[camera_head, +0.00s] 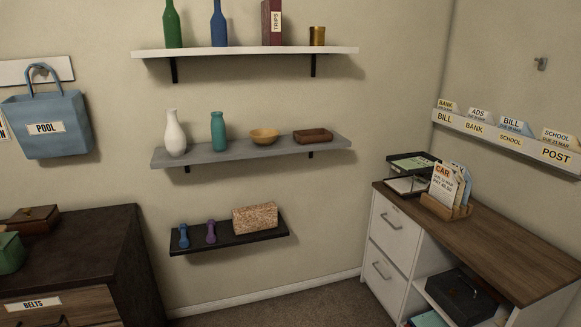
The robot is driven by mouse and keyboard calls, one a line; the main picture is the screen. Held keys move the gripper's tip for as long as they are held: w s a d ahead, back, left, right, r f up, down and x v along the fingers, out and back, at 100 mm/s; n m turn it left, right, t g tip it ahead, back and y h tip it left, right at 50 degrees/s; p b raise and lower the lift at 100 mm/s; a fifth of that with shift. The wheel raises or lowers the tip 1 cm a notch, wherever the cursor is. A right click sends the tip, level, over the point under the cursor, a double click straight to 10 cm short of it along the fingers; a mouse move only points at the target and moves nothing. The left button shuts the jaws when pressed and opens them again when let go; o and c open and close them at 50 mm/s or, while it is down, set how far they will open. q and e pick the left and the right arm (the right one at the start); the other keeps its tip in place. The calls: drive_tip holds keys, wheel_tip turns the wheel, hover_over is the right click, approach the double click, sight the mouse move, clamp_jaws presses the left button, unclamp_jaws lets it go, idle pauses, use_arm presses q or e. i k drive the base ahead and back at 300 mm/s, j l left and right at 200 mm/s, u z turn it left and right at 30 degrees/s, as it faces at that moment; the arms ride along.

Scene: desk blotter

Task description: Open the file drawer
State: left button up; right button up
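The desk (496,239) stands at the right, with a brown wood top and white body. Its left end has two white drawers, one above the other, each with a grey bar handle. The upper drawer (392,228) and the lower drawer (383,274) both look shut. I cannot tell from any label which one is the file drawer. Neither of my grippers is in view.
On the desk are a dark tray (409,171) and a wooden card holder (446,208). A black box (461,296) sits in the open shelf below. A dark dresser (80,257) stands at the left. Bare carpet (309,307) lies between dresser and desk.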

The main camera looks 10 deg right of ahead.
sight(397, 234)
drive_tip(key=i+l+z, duration=0.25)
drive_tip(key=i, duration=0.55)
drive_tip(key=i+j+z, duration=0.15)
drive_tip(key=i+z, duration=0.15)
drive_tip(key=i, duration=0.45)
drive_tip(key=i+j+z, duration=0.25)
drive_tip(key=i, duration=0.55)
